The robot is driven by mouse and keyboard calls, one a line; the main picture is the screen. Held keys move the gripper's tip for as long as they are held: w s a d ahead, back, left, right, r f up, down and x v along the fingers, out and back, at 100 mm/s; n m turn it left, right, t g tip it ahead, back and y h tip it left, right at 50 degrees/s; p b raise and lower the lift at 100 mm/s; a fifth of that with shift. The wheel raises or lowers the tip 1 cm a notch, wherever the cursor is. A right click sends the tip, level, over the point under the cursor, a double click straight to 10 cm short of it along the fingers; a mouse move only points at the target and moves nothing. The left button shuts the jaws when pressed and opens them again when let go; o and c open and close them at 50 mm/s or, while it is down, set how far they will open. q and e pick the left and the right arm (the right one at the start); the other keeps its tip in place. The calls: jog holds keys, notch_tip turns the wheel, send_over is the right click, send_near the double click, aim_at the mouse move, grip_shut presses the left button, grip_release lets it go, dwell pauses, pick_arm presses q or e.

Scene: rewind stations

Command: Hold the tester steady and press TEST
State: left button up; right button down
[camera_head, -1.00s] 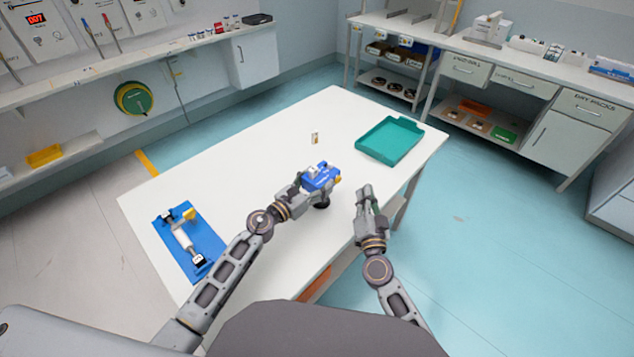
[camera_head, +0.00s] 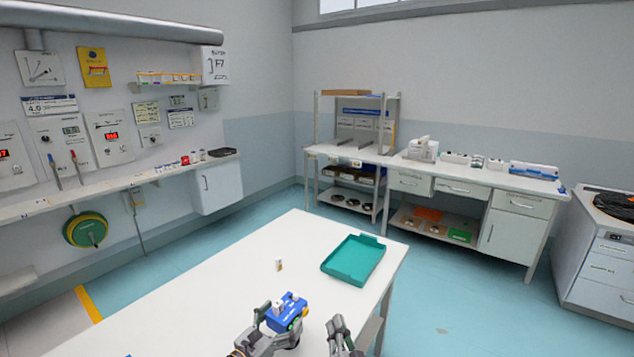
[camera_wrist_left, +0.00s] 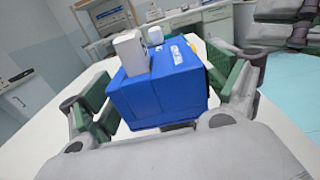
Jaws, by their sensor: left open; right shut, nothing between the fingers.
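The blue tester (camera_head: 287,311) stands at the near edge of the white table, with light-coloured parts on its top. It fills the middle of the left wrist view (camera_wrist_left: 160,95). My left gripper (camera_head: 281,322) is open, with its green-padded fingers on either side of the tester. The left finger looks close to the tester's side; whether either pad touches is unclear. My right gripper (camera_head: 341,328) is shut and empty, just right of the tester and apart from it. It also shows at the top right of the left wrist view (camera_wrist_left: 283,28). No TEST marking is readable.
A teal tray (camera_head: 340,277) lies on the white table (camera_head: 215,290) at its far right. A small tan item (camera_head: 279,265) stands beyond the tester. The table between them is clear. Benches and a drawer unit (camera_head: 605,262) stand along the back and right.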

pick_arm(q)
jog(key=v, duration=1.1)
jog(key=shift+s+a, duration=0.2)
jog(key=shift+s, duration=0.1)
jog(key=shift+r, duration=0.1)
dwell(0.6)
notch_tip(320, 180, up, 9)
jog(key=p, duration=0.9)
jog(key=shift+r+p, duration=0.45)
jog(key=shift+p, duration=0.1)
jog(key=shift+f, duration=0.1)
